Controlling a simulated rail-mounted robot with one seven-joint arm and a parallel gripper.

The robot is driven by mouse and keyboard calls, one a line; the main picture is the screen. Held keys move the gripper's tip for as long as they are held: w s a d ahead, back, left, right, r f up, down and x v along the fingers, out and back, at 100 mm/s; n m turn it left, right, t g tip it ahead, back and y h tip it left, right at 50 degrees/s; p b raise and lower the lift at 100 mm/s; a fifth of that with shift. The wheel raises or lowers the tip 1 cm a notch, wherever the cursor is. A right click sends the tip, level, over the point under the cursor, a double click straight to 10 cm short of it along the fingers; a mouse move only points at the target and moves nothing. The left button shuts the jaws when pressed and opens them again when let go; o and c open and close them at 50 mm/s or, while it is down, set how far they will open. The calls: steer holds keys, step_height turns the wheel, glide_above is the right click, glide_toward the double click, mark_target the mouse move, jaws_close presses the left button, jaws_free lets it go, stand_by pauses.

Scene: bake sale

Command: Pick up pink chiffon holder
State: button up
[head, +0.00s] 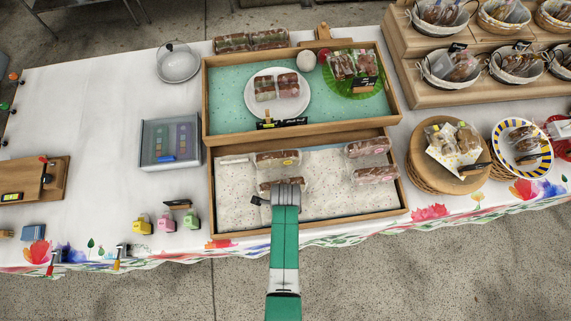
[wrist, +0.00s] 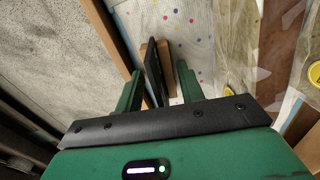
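A small sign holder with a black card and a wooden block (wrist: 153,66) stands between my gripper's fingers in the wrist view. I cannot read its label, so I cannot tell that it is the pink chiffon one. My gripper (wrist: 160,72) is open, with a gap between the card and the right finger. In the head view, a dark card end (head: 257,200) shows just left of my wrist, inside the lower tray (head: 238,212). My arm hides the rest of the holder and the fingertips there.
Bagged loaves (head: 367,147) lie in the lower tray around my gripper. The tray's wooden wall (wrist: 103,32) runs close to the left finger. The upper green tray (head: 225,110) holds a plate (head: 254,107) of cakes and another sign (head: 282,124).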

steer(key=c, duration=0.7)
steer(key=shift+r, duration=0.15)
steer(key=shift+r+p, duration=0.5)
steer(key=shift+r, duration=1.25)
steer(key=s, duration=0.5)
steer(key=s+r+p, duration=0.1)
steer(key=s, duration=0.4)
steer(key=s+d, duration=0.1)
steer(key=s, duration=0.5)
steer(key=shift+r, duration=0.15)
